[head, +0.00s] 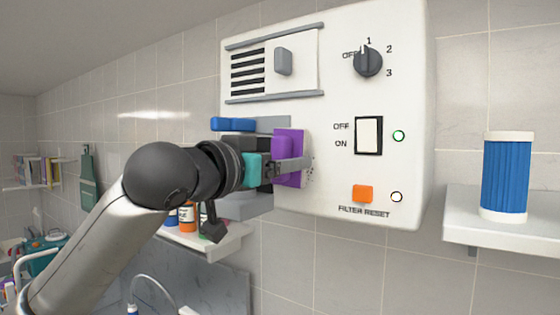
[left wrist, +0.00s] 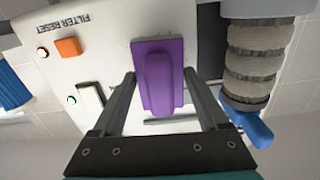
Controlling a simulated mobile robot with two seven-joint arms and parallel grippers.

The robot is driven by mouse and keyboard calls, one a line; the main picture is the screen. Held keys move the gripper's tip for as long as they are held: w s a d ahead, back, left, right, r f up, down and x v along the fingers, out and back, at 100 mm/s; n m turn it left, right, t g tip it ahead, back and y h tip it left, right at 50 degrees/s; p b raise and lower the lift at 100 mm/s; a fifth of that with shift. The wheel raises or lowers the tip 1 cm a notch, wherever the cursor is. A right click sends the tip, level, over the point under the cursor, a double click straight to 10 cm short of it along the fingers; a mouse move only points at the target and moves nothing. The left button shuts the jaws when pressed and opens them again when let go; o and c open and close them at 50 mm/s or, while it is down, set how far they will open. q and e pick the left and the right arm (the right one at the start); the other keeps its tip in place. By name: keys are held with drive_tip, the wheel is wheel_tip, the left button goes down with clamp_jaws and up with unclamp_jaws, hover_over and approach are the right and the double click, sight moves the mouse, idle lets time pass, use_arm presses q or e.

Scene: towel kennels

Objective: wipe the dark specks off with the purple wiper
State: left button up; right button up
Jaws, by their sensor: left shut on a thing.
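The purple wiper (head: 289,143) is against or very near the front of the white wall unit (head: 330,195), at its lower left; I cannot tell whether it touches. My left gripper (head: 292,163) is shut on the wiper's raised grip. In the left wrist view the wiper (left wrist: 158,48) shows between the two fingers of my left gripper (left wrist: 159,76). Small dark specks (head: 311,170) show on the white panel just right of the wiper. Any specks behind the wiper are hidden. My right gripper is not in view.
The unit carries a dial (head: 368,62), a rocker switch (head: 368,135), an orange button (head: 362,193) and a vent with a sliding cover (head: 283,61). A blue filter cylinder (head: 506,175) stands on a right shelf (head: 500,226). A ribbed hose (left wrist: 252,65) is beside my gripper in the left wrist view.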

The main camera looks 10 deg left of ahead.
use_arm(q)
drive_tip(key=shift+p+x, duration=0.55)
drive_tip(key=shift+x, duration=0.4)
